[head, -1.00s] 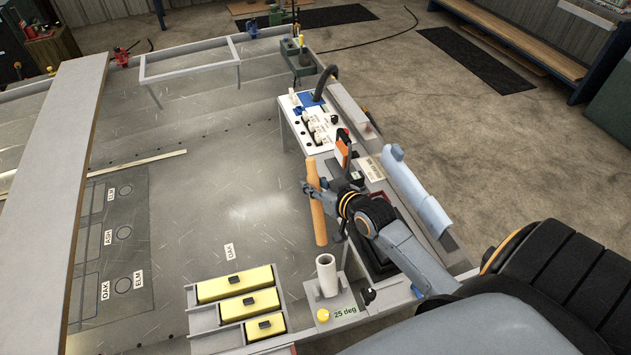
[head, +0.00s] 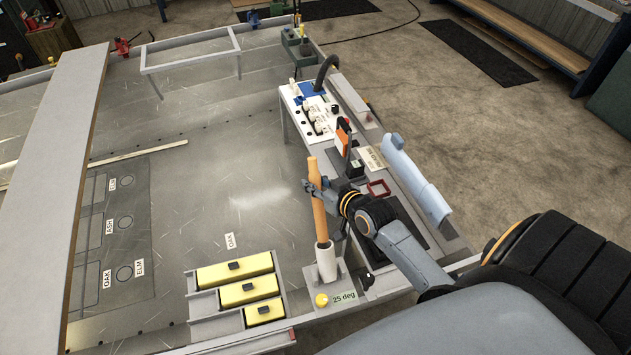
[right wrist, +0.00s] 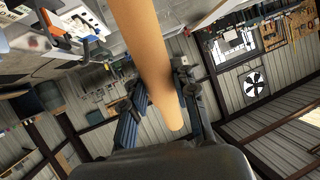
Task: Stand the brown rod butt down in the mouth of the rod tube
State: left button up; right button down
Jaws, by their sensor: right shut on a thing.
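The brown rod (head: 318,208) stands nearly upright, tilted slightly, with its lower end at the mouth of the white rod tube (head: 326,266). The lower end appears to be in the mouth; how deep it sits is hidden. My right gripper (head: 316,190) is shut on the rod around its middle, reaching in from the right. In the right wrist view the rod (right wrist: 150,60) runs between the gripper fingers (right wrist: 160,95). My left gripper is not in any view.
Yellow blocks (head: 235,270) sit in a grey rack left of the tube. A yellow knob (head: 321,300) and a "25 deg" label (head: 344,297) are in front of it. A blue-grey half-round piece (head: 415,180) lies to the right.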

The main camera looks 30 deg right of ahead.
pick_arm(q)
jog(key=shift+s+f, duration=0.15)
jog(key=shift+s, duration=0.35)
pick_arm(e)
jog(key=shift+s+f, duration=0.1)
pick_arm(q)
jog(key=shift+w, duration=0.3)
pick_arm(e)
jog(key=shift+f, duration=0.15)
